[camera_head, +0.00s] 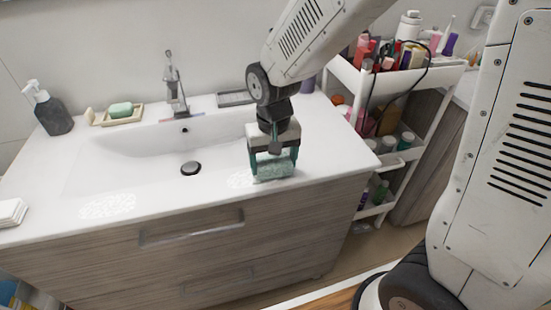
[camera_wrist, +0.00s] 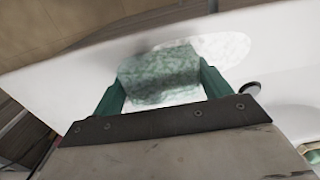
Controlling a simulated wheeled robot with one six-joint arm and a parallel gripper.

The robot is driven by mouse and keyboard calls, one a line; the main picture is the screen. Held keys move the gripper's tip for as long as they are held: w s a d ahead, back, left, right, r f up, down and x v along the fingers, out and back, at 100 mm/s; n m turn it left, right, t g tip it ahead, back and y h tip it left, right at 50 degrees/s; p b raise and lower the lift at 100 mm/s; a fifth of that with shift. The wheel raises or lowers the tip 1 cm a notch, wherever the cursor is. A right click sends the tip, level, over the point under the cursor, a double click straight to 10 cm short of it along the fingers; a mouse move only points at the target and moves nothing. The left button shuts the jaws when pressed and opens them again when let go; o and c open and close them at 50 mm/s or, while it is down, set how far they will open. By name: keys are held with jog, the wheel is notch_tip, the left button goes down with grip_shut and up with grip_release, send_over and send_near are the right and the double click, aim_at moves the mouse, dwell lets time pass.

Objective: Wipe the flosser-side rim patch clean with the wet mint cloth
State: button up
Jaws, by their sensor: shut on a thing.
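My gripper (camera_head: 273,170) is shut on the mint cloth (camera_head: 274,164), a green marbled pad held between its teal fingers. The cloth is low over the right part of the sink's front rim and appears to touch it. A pale speckled patch (camera_head: 240,180) shows on the rim just left of the cloth; the cloth hides part of it. In the wrist view, the cloth (camera_wrist: 158,72) lies over the left part of this patch (camera_wrist: 225,48). A second speckled patch (camera_head: 108,206) is on the front-left rim. I cannot clearly make out a flosser.
The white sink counter (camera_head: 330,150) has a drain (camera_head: 191,168) and a faucet (camera_head: 176,90). A soap dispenser (camera_head: 48,110) and a soap dish (camera_head: 122,114) stand at back left. White folded cloths (camera_head: 11,212) lie at the left edge. A loaded cart (camera_head: 415,78) stands close on the right.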

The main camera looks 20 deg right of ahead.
aim_at(235, 181)
jog(key=shift+f, duration=0.35)
jog(key=shift+a, duration=0.1)
jog(key=shift+w+a+r, duration=0.1)
jog(key=shift+a, duration=2.3)
jog(key=shift+w+a, duration=0.1)
jog(key=shift+a, duration=2.25)
jog(key=shift+s+d+f, duration=0.1)
jog(key=shift+s+d, duration=0.05)
jog(key=shift+d, duration=2.3)
jog(key=shift+s+d+f, duration=0.1)
jog(key=shift+d, duration=2.3)
jog(key=shift+r, duration=3.55)
